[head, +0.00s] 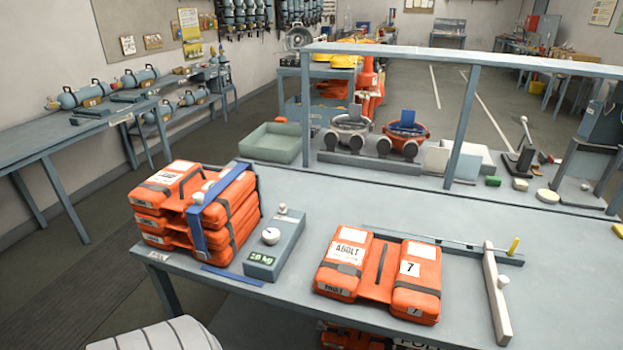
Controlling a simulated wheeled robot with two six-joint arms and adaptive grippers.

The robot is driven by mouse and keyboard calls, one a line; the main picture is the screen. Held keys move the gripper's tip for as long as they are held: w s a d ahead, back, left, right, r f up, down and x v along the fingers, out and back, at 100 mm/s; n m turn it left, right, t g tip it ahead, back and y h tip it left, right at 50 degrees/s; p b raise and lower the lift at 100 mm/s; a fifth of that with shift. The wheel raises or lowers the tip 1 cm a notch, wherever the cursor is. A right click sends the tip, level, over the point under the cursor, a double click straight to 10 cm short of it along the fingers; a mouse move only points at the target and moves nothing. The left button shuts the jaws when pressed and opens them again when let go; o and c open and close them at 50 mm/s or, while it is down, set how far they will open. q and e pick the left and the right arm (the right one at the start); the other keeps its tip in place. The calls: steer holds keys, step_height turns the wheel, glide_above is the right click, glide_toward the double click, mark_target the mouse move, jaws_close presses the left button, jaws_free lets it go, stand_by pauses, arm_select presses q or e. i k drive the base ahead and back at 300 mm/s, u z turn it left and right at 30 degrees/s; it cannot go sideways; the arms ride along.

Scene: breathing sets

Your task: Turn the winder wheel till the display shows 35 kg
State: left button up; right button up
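A blue-grey winder box (284,242) stands on the table, right of a stack of orange packs (165,215). A round white wheel or knob (271,236) sits on its top, with a smaller pale knob (283,209) behind it. The display (261,259) on its near face has green digits that look like 20 kg, but they are too small to be sure. A blue strap (196,225) runs over and down the stack. Neither of my grippers is in view.
An orange pack marked ADULT and 7 (376,271) lies right of the box. A pale bar (497,295) with a knob lies further right. A blue-grey rail frame (465,125) stands across the table's back. The table (330,200) is clear behind the box.

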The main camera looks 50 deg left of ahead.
mark_target(271, 236)
steer(key=u, duration=0.5)
steer(key=i, duration=0.85)
steer(key=u, duration=0.8)
